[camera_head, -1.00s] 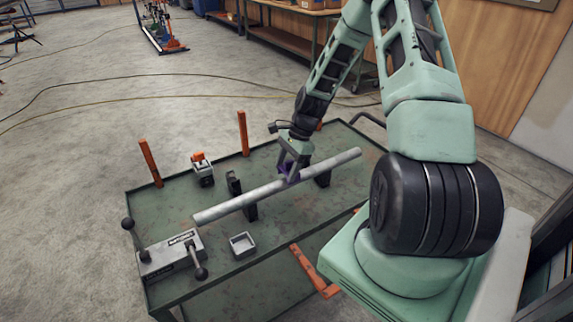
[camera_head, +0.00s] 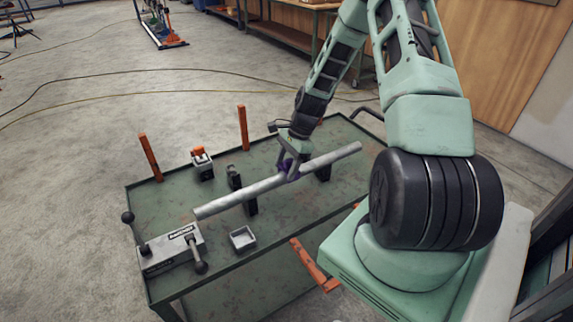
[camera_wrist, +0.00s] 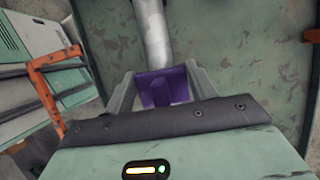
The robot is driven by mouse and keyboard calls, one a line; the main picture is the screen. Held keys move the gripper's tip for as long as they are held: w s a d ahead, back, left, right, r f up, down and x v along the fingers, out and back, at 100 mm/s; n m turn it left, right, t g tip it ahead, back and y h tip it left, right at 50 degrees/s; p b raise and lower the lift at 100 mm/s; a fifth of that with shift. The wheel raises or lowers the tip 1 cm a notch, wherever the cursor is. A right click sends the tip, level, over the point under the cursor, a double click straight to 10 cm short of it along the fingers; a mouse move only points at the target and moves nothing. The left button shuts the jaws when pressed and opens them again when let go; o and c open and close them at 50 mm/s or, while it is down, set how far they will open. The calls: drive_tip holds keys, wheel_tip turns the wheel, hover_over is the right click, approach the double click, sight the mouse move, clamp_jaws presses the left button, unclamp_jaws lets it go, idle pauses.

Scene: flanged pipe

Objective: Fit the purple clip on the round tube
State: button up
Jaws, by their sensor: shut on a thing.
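The round tube (camera_head: 238,197) is a long grey pipe lying slantwise above the cart top on dark supports. It also shows in the wrist view (camera_wrist: 152,35), running away from the jaws. My gripper (camera_head: 291,173) is at the tube's middle, pointing down. It is shut on the purple clip (camera_wrist: 165,87), which sits between the jaws. In the head view the clip is a small purple patch at the tube. The clip appears to be at or touching the tube, but I cannot tell whether it is seated around it.
The green cart top (camera_head: 200,215) carries a grey vise-like block (camera_head: 170,250) with black knobs, a small open tray (camera_head: 243,239), a small orange-topped device (camera_head: 202,164) and dark supports (camera_head: 251,206). Orange posts (camera_head: 150,157) stand at the far edge.

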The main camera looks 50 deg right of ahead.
drive_tip(key=shift+f+b, duration=0.3)
drive_tip(key=shift+f, duration=0.35)
drive_tip(key=o, duration=1.1)
drive_tip(key=b+v, duration=0.1)
drive_tip(key=v, duration=1.6)
drive_tip(key=shift+s+d+r, duration=0.1)
drive_tip(key=shift+d+r, duration=0.1)
